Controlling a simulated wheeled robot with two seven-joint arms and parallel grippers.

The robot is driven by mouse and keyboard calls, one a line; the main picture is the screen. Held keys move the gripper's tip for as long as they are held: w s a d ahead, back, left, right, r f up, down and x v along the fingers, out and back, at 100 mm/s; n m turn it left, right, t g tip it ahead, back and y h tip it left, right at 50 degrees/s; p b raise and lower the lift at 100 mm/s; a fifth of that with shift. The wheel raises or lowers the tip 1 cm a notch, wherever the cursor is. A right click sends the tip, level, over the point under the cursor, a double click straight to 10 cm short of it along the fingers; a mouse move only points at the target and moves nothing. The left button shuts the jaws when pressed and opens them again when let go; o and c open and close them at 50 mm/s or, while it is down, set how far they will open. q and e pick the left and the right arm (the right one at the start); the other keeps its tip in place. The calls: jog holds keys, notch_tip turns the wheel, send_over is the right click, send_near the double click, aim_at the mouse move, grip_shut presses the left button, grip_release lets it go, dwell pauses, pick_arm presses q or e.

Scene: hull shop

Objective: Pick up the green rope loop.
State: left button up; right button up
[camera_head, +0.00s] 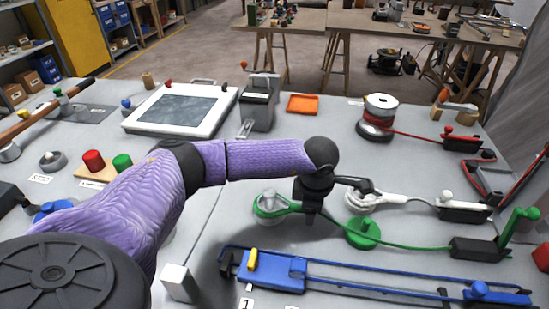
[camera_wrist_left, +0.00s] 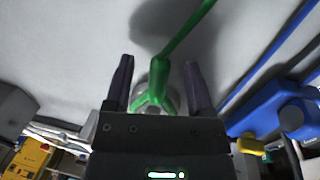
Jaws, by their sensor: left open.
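The green rope loop (camera_head: 262,212) lies around a pale round post on the grey table, and its rope runs right behind my gripper. In the left wrist view the green loop (camera_wrist_left: 154,97) narrows into a thick green neck, which shows between the fingers. My left gripper (camera_head: 311,212) points down just right of the loop in the head view, its fingers dark. In the left wrist view the left gripper (camera_wrist_left: 158,64) is open, one finger each side of the green neck. My right gripper is not in view.
The green rope passes a green round base (camera_head: 362,233) to a dark block (camera_head: 478,249) with a green lever. A blue fixture (camera_head: 270,268) with a yellow peg lies in front. A white rope (camera_head: 405,199) and a white spool (camera_head: 381,104) with red rope stand behind right.

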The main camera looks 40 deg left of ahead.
pick_arm(q)
jog(key=shift+r, duration=0.1)
jog(key=c, duration=0.8)
grip_shut()
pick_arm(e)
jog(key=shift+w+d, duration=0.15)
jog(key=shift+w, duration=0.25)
pick_arm(q)
notch_tip(320, 180, up, 10)
jog(key=p, duration=0.3)
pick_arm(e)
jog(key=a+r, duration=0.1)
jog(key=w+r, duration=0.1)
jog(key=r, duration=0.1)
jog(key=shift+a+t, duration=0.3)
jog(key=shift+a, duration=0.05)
